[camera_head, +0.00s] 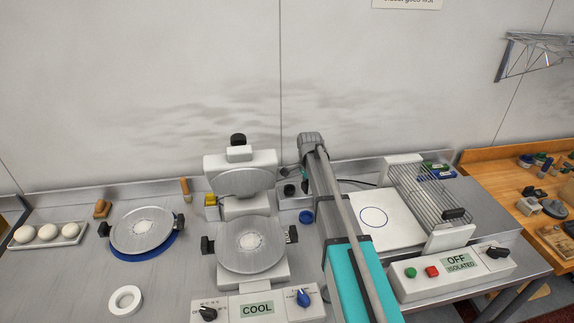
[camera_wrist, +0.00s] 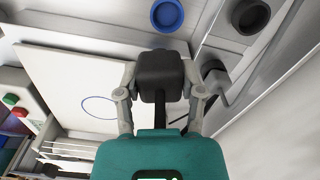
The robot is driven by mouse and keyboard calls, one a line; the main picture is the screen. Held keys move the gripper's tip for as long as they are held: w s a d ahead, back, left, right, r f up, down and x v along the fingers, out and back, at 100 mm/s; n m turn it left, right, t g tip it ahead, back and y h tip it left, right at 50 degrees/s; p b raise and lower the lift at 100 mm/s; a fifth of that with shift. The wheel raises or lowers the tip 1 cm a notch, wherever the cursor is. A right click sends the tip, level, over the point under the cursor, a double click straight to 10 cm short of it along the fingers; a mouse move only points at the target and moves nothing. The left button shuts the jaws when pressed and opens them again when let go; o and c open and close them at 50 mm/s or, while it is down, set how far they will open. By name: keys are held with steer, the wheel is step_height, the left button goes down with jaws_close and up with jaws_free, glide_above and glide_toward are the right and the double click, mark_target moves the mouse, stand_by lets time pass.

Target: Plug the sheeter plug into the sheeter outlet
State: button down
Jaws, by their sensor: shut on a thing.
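My gripper (camera_wrist: 160,78) is shut on a black plug (camera_wrist: 160,68), one finger on each side of it, in the wrist view. A black cable runs from the plug back toward my gripper's teal body. A second dark fitting (camera_wrist: 214,72) sits just right of my gripper. Which one is the sheeter outlet I cannot tell.
The sheeter (camera_head: 405,215), with a wire guard and an "OFF ISOLATED" panel, stands right of my arm. A press (camera_head: 250,243) marked "COOL" stands left.

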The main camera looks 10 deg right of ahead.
steer(key=shift+w+r+m, duration=0.1)
steer(key=shift+w+m, duration=0.55)
steer(key=shift+m, duration=0.15)
steer(key=shift+w+m, duration=0.25)
steer(key=shift+m, duration=0.05)
steer(key=shift+w+r, duration=0.1)
